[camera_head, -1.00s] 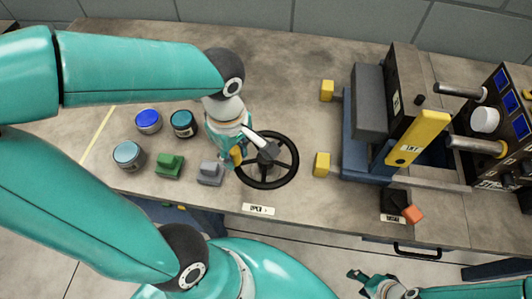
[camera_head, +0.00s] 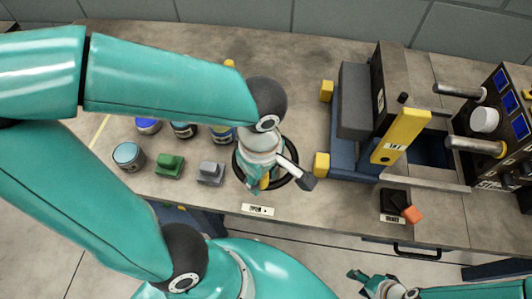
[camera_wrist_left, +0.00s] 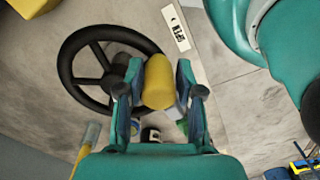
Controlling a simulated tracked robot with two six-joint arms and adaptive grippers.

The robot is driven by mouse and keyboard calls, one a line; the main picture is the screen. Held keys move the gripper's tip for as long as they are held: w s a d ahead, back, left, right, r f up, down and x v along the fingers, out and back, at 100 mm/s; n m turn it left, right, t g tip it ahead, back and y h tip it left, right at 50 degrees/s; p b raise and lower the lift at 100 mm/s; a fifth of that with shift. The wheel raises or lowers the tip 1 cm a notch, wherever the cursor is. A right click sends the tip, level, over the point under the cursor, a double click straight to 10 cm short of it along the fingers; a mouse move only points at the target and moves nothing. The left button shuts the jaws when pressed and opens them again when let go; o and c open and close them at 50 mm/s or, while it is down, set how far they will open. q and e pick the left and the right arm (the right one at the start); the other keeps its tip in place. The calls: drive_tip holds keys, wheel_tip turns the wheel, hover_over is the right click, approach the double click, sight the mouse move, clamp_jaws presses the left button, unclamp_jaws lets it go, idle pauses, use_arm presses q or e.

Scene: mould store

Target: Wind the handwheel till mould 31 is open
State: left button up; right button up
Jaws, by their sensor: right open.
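The black handwheel (camera_head: 290,178) lies flat near the bench's front edge, mostly under my left gripper (camera_head: 263,186). In the left wrist view the wheel's rim (camera_wrist_left: 66,68) and spokes show, and my gripper's fingers (camera_wrist_left: 160,85) are closed around its yellow handle (camera_wrist_left: 158,82). In the head view a bit of the handle shows at the wheel's front side. The mould press stands at the right: a dark moving block with a yellow plate (camera_head: 402,135) is on a blue base, with a gap between it and the right-hand part (camera_head: 506,120). My right gripper (camera_head: 368,281) is open and empty, low in front of the bench.
A label reading OPEN (camera_head: 258,210) lies before the wheel. Several jars, one light blue (camera_head: 129,156), a green block (camera_head: 169,166) and a grey block (camera_head: 210,172) stand left of it. Yellow posts (camera_head: 322,165) flank the base. A black box with an orange part (camera_head: 412,214) sits front right.

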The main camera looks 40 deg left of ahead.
use_arm(q)
drive_tip(key=o, duration=0.3)
drive_tip(key=shift+a, duration=0.15)
drive_tip(key=shift+o, duration=0.2)
drive_tip(key=shift+r, duration=0.1)
wheel_tip(320, 180, up, 9)
drive_tip(key=p, duration=0.7)
drive_tip(key=shift+p, duration=0.4)
